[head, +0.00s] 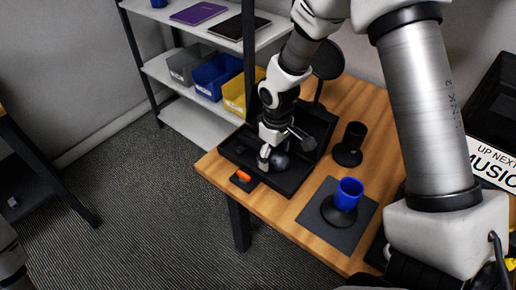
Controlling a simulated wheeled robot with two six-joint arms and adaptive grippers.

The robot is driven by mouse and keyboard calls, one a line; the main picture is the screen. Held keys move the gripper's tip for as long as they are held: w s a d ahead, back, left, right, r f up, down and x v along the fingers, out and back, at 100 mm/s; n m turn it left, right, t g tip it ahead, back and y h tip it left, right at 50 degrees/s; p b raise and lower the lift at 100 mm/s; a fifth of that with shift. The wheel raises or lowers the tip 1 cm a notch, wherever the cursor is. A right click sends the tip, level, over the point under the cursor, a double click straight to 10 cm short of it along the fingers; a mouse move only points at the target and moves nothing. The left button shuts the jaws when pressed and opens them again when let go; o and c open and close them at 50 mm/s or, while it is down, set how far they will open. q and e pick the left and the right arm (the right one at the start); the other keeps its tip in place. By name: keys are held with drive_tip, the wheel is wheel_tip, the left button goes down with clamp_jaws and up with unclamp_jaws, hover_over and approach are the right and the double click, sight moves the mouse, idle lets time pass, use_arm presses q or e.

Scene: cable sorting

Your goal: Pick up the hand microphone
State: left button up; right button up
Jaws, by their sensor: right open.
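My right gripper (277,150) reaches down over the black tray (295,184) on the wooden table, with its fingers apart. A dark grey ball (281,161), which looks like the head of the hand microphone, sits at the fingertips inside the tray. One light finger is on its left and another finger spreads to the upper right. The microphone's handle is not clearly visible, and I cannot tell whether the fingers touch it. My left gripper is not in view.
A blue cup (349,189) stands on a black base on a dark mat (362,235). A black holder (352,138) stands behind it. An orange piece (243,175) lies at the table's left edge. A shelf (190,119) with bins is behind. My arm blocks the right side.

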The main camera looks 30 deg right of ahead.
drive_tip(key=shift+f, duration=0.3)
clamp_jaws()
drive_tip(key=shift+r, duration=0.2)
